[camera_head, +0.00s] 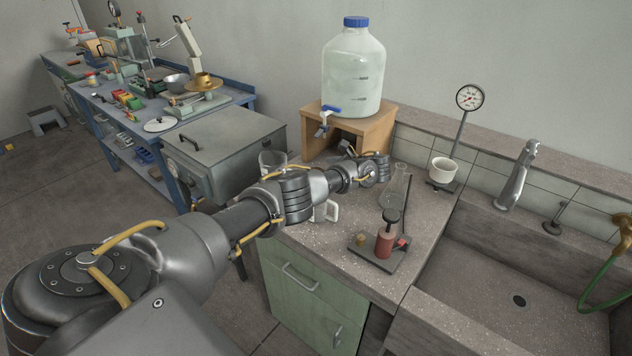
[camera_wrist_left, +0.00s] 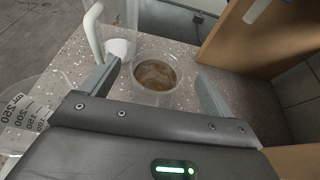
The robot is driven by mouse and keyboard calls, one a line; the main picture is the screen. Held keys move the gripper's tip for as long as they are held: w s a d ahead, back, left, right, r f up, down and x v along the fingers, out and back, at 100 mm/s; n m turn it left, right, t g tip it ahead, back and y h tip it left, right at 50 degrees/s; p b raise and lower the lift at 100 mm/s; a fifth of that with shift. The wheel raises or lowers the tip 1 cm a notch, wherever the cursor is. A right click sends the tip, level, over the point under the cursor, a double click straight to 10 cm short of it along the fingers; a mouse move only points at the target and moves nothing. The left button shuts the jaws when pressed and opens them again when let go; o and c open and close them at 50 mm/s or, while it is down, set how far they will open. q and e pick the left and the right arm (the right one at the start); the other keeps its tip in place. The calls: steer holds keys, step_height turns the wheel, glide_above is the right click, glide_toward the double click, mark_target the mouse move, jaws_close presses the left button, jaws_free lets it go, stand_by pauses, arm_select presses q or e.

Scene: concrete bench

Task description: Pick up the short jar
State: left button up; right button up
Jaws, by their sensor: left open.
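A short clear jar (camera_wrist_left: 157,78) with a brownish inside stands on the speckled bench, seen from above in the left wrist view. My left gripper (camera_wrist_left: 157,84) is open, with one finger to each side of the jar in that view. I cannot tell whether the fingers touch it. In the head view my left arm reaches across the bench to near the wooden stand, and the arm hides the jar there. My right gripper is not in view.
A glass flask (camera_head: 397,183), a stand with a red cylinder (camera_head: 384,243) and a white-handled vessel (camera_head: 331,211) are close by. A wooden stand (camera_head: 377,130) bears a large water bottle (camera_head: 353,72). The sink (camera_head: 480,275) lies to the right.

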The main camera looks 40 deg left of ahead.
mark_target(308, 168)
arm_select(q)
steer(key=shift+s+a, duration=0.15)
steer(key=shift+a, duration=0.1)
steer(key=x, duration=0.5)
steer(key=shift+d+f, duration=0.1)
steer(key=shift+f, duration=0.1)
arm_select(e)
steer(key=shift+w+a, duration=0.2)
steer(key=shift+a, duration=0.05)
arm_select(q)
steer(key=c, duration=1.1)
steer(key=shift+c, duration=0.2)
steer(key=shift+r, duration=0.1)
